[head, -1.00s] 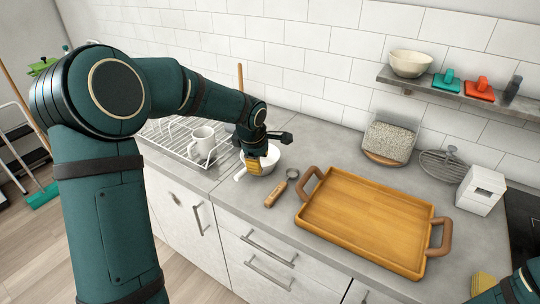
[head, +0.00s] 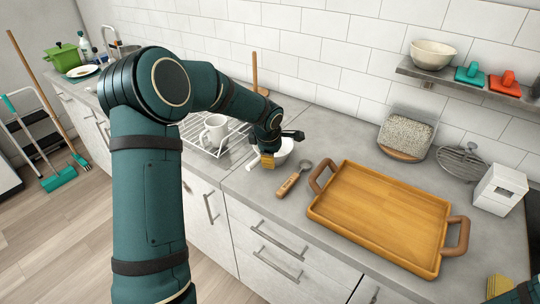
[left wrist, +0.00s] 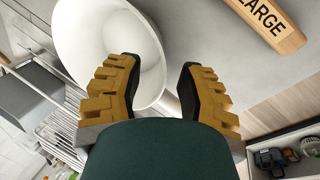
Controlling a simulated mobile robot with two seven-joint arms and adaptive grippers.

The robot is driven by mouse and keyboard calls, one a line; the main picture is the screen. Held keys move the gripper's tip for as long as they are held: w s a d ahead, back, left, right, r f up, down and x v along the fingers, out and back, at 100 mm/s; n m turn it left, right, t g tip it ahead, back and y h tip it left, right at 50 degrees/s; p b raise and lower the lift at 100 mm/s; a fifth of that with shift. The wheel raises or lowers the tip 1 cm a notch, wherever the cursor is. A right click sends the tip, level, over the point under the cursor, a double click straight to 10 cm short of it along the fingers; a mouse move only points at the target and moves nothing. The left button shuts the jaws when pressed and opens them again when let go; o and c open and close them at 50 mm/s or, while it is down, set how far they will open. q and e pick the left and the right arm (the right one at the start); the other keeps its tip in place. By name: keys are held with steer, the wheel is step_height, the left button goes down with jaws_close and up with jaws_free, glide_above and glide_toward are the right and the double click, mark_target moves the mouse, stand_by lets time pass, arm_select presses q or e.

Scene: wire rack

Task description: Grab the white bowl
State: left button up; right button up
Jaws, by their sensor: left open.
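The white bowl (head: 285,148) sits on the grey counter beside the wire rack, partly hidden by my left gripper (head: 267,161). In the left wrist view the bowl (left wrist: 85,35) fills the upper left, and its right rim lies between the two fingers. My left gripper (left wrist: 158,75) is open, with its left finger overlapping the bowl in the picture and its right finger outside the rim. I cannot tell if either finger touches it. My right gripper (head: 499,287) shows only in part at the bottom right corner.
The wire rack (head: 190,132) with a white mug (head: 214,130) stands left of the bowl. A wooden-handled tool (head: 291,181) and a wooden tray (head: 380,212) lie to the right. A cream bowl (head: 432,54) is on the wall shelf (head: 405,70).

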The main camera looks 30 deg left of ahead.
arm_select(q)
steer(key=shift+x, duration=2.15)
steer(key=shift+o, duration=0.3)
steer(key=shift+a, duration=0.2)
jaws_close()
